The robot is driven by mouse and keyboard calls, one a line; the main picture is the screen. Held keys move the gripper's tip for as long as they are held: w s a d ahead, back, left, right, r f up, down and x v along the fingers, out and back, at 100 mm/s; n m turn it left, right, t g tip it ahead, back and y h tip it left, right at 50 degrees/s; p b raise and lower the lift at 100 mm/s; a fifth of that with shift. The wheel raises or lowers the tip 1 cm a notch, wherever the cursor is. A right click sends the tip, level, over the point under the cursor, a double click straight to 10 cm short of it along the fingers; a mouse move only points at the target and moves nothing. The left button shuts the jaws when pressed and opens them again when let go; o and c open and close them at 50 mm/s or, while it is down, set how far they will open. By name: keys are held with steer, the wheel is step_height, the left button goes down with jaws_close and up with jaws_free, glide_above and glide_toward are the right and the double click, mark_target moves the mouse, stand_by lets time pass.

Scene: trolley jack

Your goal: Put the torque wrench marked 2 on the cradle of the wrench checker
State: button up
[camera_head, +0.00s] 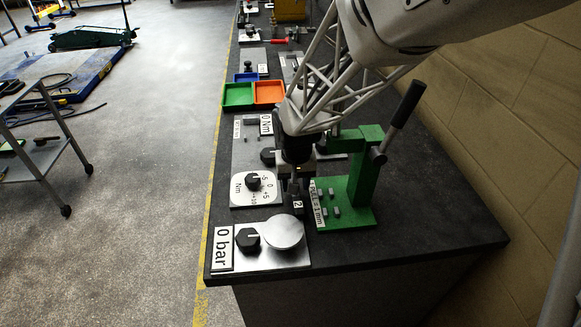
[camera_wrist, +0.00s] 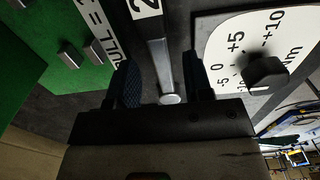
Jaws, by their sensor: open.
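The torque wrench marked 2 shows in the wrist view as a grey shaft (camera_wrist: 160,60) with a white label 2. In the head view its label (camera_head: 297,205) shows just below my gripper (camera_head: 295,188). My gripper is open, its fingers on either side of the shaft (camera_wrist: 163,88), with a gap visible on each side. The wrench checker seems to be the grey plate (camera_head: 240,143) with a 0 Nm sign (camera_head: 266,124) and a white Nm dial (camera_head: 257,188) left of my gripper. Its cradle cannot be made out; my gripper and arm hide part of that area.
A green press (camera_head: 362,185) with a black-handled lever stands close to the right of my gripper. A 0 bar plate (camera_head: 285,260) with a round disc lies in front. Green (camera_head: 238,95) and orange (camera_head: 268,93) trays sit farther back. The bench's front right corner (camera_head: 440,245) is clear.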

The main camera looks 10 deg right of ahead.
mark_target(297, 197)
steer(key=shift+a+r, duration=0.15)
steer(key=shift+r, duration=2.55)
steer(key=shift+c, duration=0.4)
steer(key=shift+s, duration=0.15)
steer(key=shift+s+r, duration=0.15)
steer(key=shift+s, duration=0.65)
steer(key=shift+s+r, duration=0.1)
steer(key=shift+s, duration=0.7)
steer(key=shift+f, duration=1.3)
steer(key=shift+w+f, duration=0.1)
steer(key=shift+f, duration=2.5)
